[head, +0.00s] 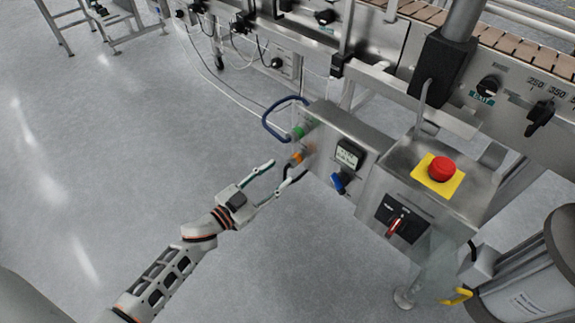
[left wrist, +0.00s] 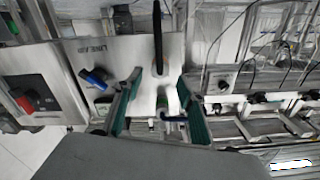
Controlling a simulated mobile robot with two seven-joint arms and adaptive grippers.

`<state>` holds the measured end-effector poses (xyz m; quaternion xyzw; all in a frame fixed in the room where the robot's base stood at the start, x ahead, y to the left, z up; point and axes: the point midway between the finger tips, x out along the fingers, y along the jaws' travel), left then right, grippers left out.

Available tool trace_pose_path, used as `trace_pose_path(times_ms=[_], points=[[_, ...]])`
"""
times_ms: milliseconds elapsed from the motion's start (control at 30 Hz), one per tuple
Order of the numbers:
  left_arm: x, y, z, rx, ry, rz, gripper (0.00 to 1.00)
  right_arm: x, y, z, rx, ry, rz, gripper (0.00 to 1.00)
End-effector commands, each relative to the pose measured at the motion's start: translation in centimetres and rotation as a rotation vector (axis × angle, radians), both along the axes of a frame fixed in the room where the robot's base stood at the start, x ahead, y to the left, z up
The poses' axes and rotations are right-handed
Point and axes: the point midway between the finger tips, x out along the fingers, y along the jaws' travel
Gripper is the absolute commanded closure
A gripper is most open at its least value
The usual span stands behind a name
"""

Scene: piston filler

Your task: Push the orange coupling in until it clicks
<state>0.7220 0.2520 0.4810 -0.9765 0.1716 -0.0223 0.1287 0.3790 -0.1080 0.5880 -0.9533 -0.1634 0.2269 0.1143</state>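The orange coupling (head: 295,158) sits low on the left side of the steel control box (head: 338,128) in the head view. A green coupling (head: 298,132) with a dark blue hose (head: 268,122) is just above it. My left gripper (head: 287,168) is open, its two fingers spread apart, with the tips close to the orange coupling. I cannot tell whether a finger touches it. In the left wrist view, the open teal-padded fingers (left wrist: 160,100) frame part of the box side and a dark hose (left wrist: 157,45). My right gripper is not in view.
The box carries a gauge (head: 349,154) and a blue-handled valve (head: 341,182). To its right are a red emergency button (head: 442,169) on yellow and a red switch (head: 395,226). A conveyor (head: 520,45) runs behind. The floor at left is clear.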

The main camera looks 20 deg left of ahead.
Motion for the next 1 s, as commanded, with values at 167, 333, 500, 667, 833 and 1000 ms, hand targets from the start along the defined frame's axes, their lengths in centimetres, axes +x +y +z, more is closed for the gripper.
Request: trace_pose_path(times_ms=[167, 333, 500, 667, 833, 1000], points=[[-2.5, 0.9, 0.0, 0.0, 0.0, 0.0, 0.61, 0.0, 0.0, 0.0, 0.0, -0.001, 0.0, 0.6], [-3.5, 1.3, 0.1, 0.001, -0.001, 0.0, 0.61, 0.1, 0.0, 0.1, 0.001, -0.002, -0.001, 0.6], [-3.6, 1.3, 0.1, 0.0, -0.002, -0.001, 0.61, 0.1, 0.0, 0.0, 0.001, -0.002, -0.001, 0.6], [-3.5, 1.3, 0.1, 0.0, -0.002, -0.001, 0.61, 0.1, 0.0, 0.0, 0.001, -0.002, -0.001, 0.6], [-3.5, 1.3, 0.1, 0.001, -0.001, 0.0, 0.61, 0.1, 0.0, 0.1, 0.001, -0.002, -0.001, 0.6], [-2.4, 1.3, 3.0, 0.0, -0.038, 0.0, 0.61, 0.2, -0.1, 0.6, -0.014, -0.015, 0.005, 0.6]])
